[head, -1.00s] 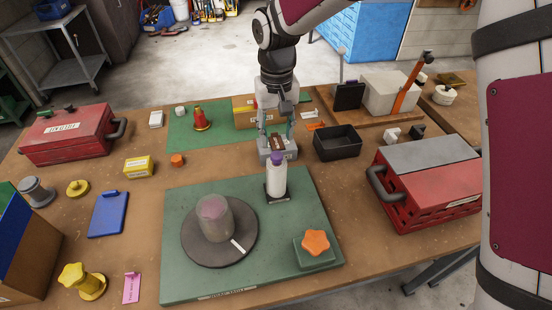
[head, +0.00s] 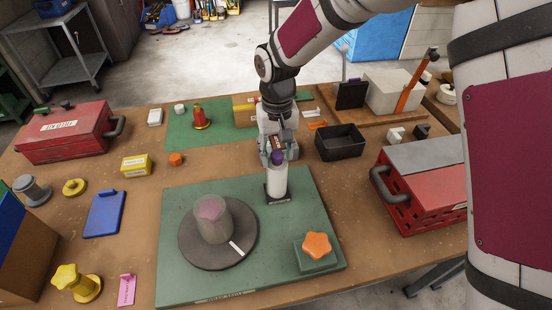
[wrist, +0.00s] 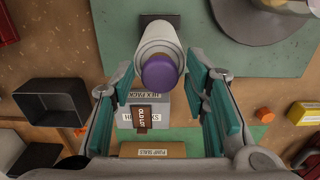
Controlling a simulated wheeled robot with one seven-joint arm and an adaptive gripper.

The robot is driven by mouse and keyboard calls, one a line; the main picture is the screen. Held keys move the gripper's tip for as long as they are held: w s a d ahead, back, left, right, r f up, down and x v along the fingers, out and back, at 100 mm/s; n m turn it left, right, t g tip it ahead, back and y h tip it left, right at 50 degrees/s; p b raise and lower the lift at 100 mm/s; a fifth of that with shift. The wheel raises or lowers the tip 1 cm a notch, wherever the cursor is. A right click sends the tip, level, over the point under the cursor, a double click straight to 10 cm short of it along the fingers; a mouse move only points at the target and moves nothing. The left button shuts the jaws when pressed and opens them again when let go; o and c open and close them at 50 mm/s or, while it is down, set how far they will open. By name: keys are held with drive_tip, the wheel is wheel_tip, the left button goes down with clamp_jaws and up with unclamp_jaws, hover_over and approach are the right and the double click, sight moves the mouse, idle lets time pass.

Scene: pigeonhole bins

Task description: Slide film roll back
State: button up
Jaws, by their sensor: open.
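A white upright roll with a purple top (head: 277,182), which looks like the film roll, stands on a small dark base (head: 278,198) at the back edge of a green board (head: 180,283). In the wrist view the roll (wrist: 158,38) is seen from above, its purple top (wrist: 161,72) toward me. My gripper (head: 277,150) is just behind the roll's top in the head view. In the wrist view its teal-padded fingers (wrist: 166,84) are open, one on each side of the purple top, with visible gaps. I cannot tell how deep the top sits between them.
A grey box labelled HEX PACK (wrist: 168,104) with a brown tag stands close behind the roll. A turntable with a grey cylinder (head: 214,222) and an orange star knob (head: 317,245) share the board. A black bin (head: 340,142) and red crate (head: 425,190) are right.

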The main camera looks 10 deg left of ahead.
clamp_jaws()
